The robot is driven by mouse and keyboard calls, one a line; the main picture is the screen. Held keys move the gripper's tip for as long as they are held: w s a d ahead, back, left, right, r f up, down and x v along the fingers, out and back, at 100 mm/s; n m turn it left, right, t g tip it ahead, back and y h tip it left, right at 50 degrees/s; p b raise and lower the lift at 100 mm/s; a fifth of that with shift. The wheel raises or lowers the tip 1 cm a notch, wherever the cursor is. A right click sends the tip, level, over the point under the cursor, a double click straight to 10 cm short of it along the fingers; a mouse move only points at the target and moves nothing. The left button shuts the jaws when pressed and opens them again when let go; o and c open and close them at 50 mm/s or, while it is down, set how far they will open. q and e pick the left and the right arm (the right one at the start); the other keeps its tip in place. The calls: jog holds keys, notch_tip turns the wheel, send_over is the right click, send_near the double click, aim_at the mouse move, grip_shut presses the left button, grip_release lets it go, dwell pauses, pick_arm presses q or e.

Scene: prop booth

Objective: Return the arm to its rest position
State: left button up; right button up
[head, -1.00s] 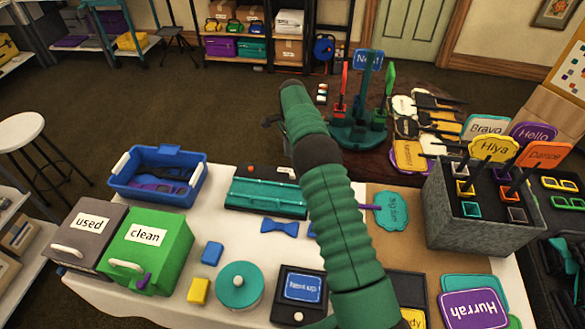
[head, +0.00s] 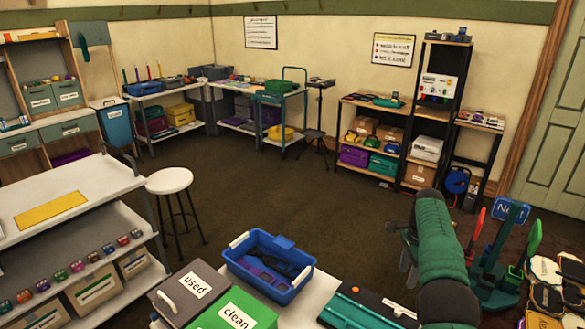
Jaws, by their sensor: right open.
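My right arm, green and ribbed, rises from the lower right of the head view. Its dark right gripper (head: 398,246) shows at the arm's upper left side, open and holding nothing that I can see. It stands above the floor area beyond the table's back edge, up and to the right of the blue bin (head: 240,242). My left gripper is out of view.
On the white table (head: 318,290) are the grey "used" box (head: 176,309), the green "clean" box (head: 254,303) and a teal tray (head: 350,316). A teal stand (head: 500,275) is right of my arm. A stool (head: 169,181) stands left; open floor lies behind.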

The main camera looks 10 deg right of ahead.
jog(key=s+a+n+t, duration=0.1)
jog(key=s+a+n, duration=0.4)
jog(key=a, duration=0.4)
jog(key=s+a+n+t, duration=0.1)
jog(key=s+a+n, duration=0.2)
jog(key=a+n, duration=0.45)
jog(key=s+a+f+n, duration=0.4)
jog(key=s+a+n, duration=0.4)
jog(key=s+a, duration=0.4)
jog(key=s, duration=0.3)
jog(key=shift+s+f+t, duration=0.15)
jog(key=shift+t, duration=0.15)
jog(key=shift+s+a, duration=0.1)
jog(key=shift+a, duration=0.15)
jog(key=shift+d, duration=0.1)
